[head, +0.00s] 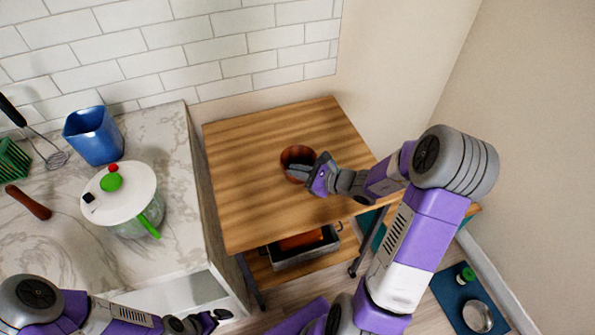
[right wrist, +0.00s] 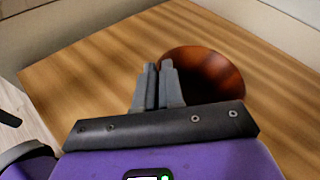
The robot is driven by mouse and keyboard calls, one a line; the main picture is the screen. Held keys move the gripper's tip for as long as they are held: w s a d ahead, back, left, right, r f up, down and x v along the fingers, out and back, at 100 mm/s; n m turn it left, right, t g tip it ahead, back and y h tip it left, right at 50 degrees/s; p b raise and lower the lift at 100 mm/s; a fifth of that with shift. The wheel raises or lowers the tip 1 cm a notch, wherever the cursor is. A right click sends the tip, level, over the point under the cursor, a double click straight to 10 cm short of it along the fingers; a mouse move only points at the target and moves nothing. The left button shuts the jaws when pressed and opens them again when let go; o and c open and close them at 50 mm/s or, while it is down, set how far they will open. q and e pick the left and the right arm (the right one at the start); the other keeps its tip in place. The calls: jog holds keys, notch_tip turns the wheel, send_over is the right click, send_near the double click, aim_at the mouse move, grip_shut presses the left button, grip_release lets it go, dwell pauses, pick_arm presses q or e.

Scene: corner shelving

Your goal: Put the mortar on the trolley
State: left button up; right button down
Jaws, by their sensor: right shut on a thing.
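The mortar (head: 297,155) is a reddish-brown round bowl, upright at the middle of the trolley's wooden top (head: 240,205). My right gripper (head: 303,172) is shut on the near side of its rim. In the right wrist view the two grey fingers (right wrist: 157,85) are close together at the left wall of the mortar (right wrist: 215,70). Whether its base touches the wood or hangs just above it, I cannot tell. My left gripper (head: 212,318) is at the bottom of the head view, low by the counter; its finger gap is unclear.
The marble counter (head: 60,225) on the left holds a lidded pot (head: 125,205), a blue container (head: 93,135), a whisk (head: 45,150) and a green basket (head: 12,160). The trolley's lower shelf holds a metal tray (head: 305,255). The trolley top around the mortar is clear.

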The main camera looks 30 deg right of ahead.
jog(key=c, duration=1.3)
grip_release()
jog(key=shift+f, duration=0.1)
jog(key=shift+o, duration=0.2)
jog(key=shift+r, duration=0.2)
jog(key=p+v, duration=0.3)
jog(key=v, duration=0.9)
jog(key=shift+s, duration=0.1)
